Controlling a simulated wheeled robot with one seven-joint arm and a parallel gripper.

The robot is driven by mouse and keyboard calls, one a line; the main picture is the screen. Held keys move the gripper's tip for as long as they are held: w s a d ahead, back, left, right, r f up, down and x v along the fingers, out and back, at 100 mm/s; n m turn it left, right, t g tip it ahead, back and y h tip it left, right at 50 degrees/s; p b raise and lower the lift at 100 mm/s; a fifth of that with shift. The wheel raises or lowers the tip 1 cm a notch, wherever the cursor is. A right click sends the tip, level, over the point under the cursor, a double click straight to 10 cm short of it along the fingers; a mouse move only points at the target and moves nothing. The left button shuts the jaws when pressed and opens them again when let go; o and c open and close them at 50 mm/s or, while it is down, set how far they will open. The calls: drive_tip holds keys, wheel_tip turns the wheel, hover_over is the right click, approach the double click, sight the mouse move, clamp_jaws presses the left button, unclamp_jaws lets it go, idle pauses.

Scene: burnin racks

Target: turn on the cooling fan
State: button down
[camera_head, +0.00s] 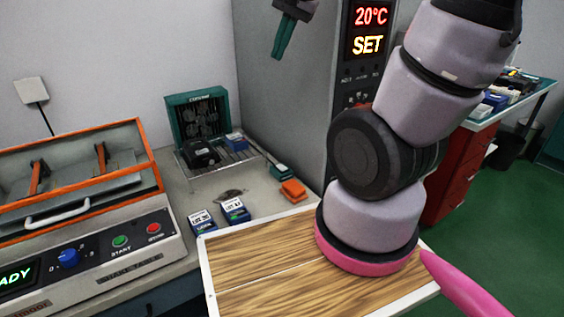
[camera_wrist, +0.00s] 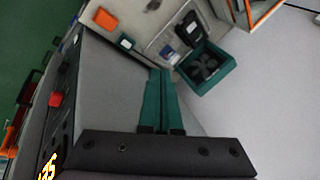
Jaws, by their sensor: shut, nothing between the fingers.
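The cooling fan looks to be the teal box with dark round grilles (camera_head: 183,102) at the back of the bench in the head view, left of the grey chamber. It also shows in the wrist view (camera_wrist: 226,72), right of my fingertips. A black part sits at its front; I cannot make out a switch or its state. My gripper (camera_head: 279,54) hangs in front of the chamber wall, above and right of the fan and apart from it. Its teal fingers are together and empty in the wrist view (camera_wrist: 160,72).
The tall grey chamber (camera_head: 285,100) shows "20°C SET". A shake table (camera_head: 100,262) with orange-edged lid stands at left. Blue boxes (camera_head: 235,211) and an orange block (camera_head: 293,190) lie on the bench. A wood-topped board (camera_head: 260,265) is in front.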

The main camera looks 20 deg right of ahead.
drive_tip(key=w+f+m+g+h, duration=0.2)
drive_tip(key=w+f+m+g, duration=0.15)
drive_tip(key=w+f, duration=0.65)
drive_tip(key=m+h, duration=0.4)
drive_tip(key=m, duration=0.1)
hover_over(284, 168)
drive_tip(key=a, duration=0.4)
wheel_tip(284, 168, down, 16)
drive_tip(key=shift+w+n+g, duration=0.1)
drive_tip(key=shift+n+g, duration=0.15)
drive_tip(key=shift+g, duration=0.2)
drive_tip(key=shift+d+f, duration=0.1)
drive_tip(key=x, duration=0.8)
drive_tip(key=a+x, duration=0.1)
drive_tip(key=x, duration=0.3)
drive_tip(key=shift+s+d+f, duration=0.1)
drive_tip(key=shift+s+f, duration=0.15)
drive_tip(key=shift+f, duration=0.75)
